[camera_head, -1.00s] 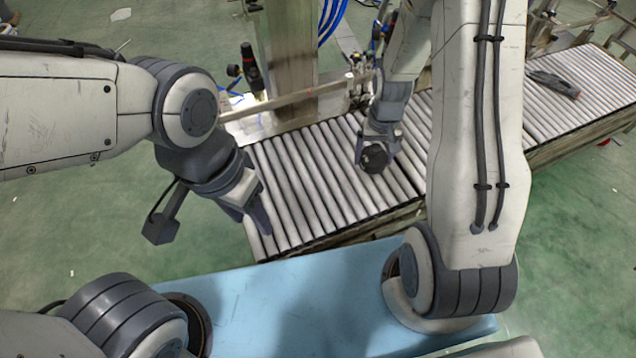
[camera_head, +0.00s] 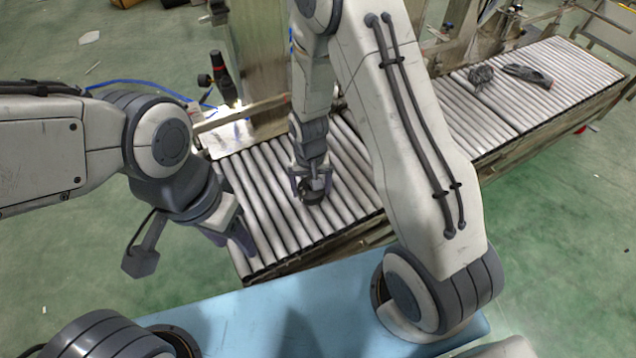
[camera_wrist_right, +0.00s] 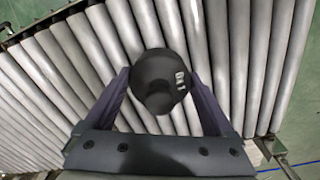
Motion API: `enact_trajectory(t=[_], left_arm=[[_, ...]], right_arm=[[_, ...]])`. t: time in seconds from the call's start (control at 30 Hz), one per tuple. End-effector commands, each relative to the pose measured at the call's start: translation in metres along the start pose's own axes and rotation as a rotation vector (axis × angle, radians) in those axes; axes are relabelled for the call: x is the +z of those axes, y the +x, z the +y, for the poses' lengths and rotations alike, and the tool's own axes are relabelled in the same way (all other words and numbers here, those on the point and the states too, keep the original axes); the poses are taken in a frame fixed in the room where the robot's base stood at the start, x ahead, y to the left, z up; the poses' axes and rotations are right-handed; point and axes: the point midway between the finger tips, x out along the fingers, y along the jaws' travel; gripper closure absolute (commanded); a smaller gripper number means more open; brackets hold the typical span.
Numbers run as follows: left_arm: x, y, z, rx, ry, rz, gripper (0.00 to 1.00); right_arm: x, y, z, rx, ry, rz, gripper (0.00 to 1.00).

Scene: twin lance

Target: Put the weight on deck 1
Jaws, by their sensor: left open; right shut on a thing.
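The weight (camera_wrist_right: 158,82) is a round black piece with small pale markings. My right gripper (camera_wrist_right: 162,95) is shut on it, one finger on each side, above the roller conveyor. In the head view the weight (camera_head: 311,193) shows below my right gripper (camera_head: 312,182), over the near left part of the rollers. I cannot tell whether it touches them. My left gripper (camera_head: 245,238) is open and empty at the conveyor's left end. No label for deck 1 can be read in these frames.
The roller conveyor (camera_head: 268,225) runs from the near left to the far right. A dark tool-like item (camera_head: 528,74) and a dark lump (camera_head: 481,76) lie on its far right part. A metal post (camera_head: 258,70) stands behind it. A blue surface (camera_head: 250,305) lies in front.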

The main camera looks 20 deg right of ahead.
Motion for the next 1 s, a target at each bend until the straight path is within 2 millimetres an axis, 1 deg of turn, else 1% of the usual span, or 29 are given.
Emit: enact_trajectory(t=[0.2, 0.3, 0.57, 0.7, 0.73, 1.0], left_arm=[[0.001, 0.017, -0.001, 0.0, 0.0, 0.0, 0.5], [0.001, 0.021, -0.002, 0.0, 0.0, 0.0, 0.5], [0.001, 0.019, -0.001, 0.0, 0.0, 0.0, 0.5], [0.001, 0.021, -0.002, 0.0, 0.0, 0.0, 0.5], [0.001, 0.02, -0.002, 0.0, 0.0, 0.0, 0.5], [0.001, 0.019, -0.001, 0.0, 0.0, 0.0, 0.5]], right_arm=[[-0.001, 0.029, 0.0, 0.0, 0.0, 0.001, 1.0], [-0.001, 0.037, 0.0, -0.001, 0.0, 0.002, 1.0], [-0.001, 0.036, 0.0, -0.001, 0.0, 0.003, 1.0], [-0.001, 0.04, 0.0, -0.001, 0.0, 0.002, 1.0], [0.0, 0.04, 0.001, 0.0, 0.0, 0.0, 0.0], [0.0, 0.038, 0.001, 0.0, 0.0, 0.001, 0.0]])
